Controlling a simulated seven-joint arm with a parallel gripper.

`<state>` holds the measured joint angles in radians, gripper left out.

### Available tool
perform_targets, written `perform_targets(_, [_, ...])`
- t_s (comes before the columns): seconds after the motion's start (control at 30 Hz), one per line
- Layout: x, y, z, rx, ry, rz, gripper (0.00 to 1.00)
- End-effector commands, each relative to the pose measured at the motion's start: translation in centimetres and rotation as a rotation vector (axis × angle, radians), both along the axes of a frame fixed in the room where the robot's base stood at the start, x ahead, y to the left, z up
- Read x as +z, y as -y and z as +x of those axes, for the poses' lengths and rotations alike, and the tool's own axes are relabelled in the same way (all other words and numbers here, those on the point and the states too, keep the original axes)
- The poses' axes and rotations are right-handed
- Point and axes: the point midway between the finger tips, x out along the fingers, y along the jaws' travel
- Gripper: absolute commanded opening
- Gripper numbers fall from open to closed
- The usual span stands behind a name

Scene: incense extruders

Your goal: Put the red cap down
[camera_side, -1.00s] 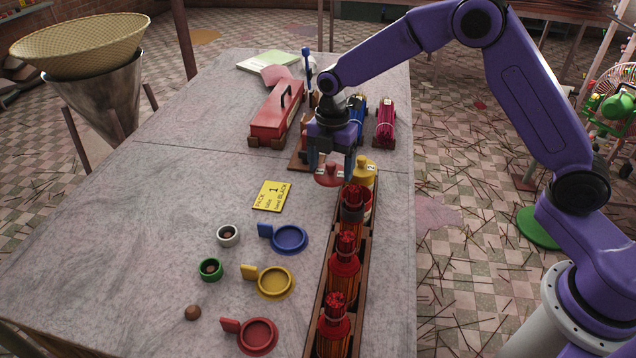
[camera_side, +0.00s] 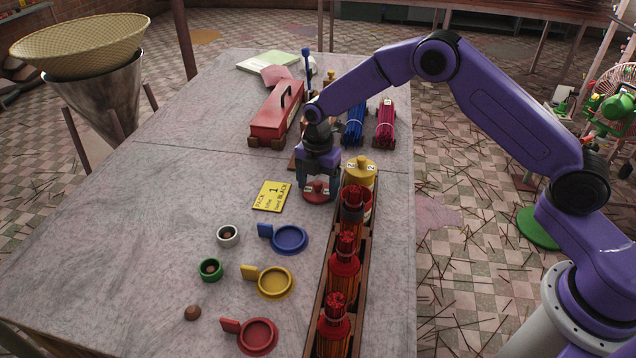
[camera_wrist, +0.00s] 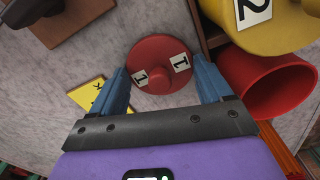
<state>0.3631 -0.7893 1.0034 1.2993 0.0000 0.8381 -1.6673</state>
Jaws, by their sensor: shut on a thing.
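The red cap (camera_side: 316,192) is a round lid with a small knob and labels marked 1. My gripper (camera_side: 317,186) is shut on it, with one finger on each side. In the side view the cap is at or very near the table top, left of the wooden rack and right of the yellow card; I cannot tell whether it touches the table. In the wrist view the red cap (camera_wrist: 160,64) sits between the two blue fingers of my gripper (camera_wrist: 166,84), over grey table surface.
A wooden rack (camera_side: 320,300) holds red tubes and a yellow-capped one (camera_side: 362,170) marked 2. An open red tube (camera_wrist: 268,84) is right of the cap. A yellow card (camera_side: 271,196) lies left. Coloured dishes (camera_side: 290,238) stand nearer the front.

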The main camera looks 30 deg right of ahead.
Motion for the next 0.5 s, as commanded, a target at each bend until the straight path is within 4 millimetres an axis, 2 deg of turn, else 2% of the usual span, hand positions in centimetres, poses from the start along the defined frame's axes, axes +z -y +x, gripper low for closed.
perform_targets(0.17, [-0.31,0.03,-0.03,0.000,-0.002,-0.001,0.50])
perform_targets(0.2, [-0.32,0.03,-0.03,0.000,-0.001,0.000,0.85])
perform_targets(0.23, [-0.30,0.03,-0.03,0.000,-0.001,0.000,0.95])
perform_targets(0.27, [-0.30,0.03,-0.03,0.000,-0.001,0.000,1.00])
perform_targets(0.5, [-0.20,0.02,-0.02,0.000,-0.001,0.000,1.00])
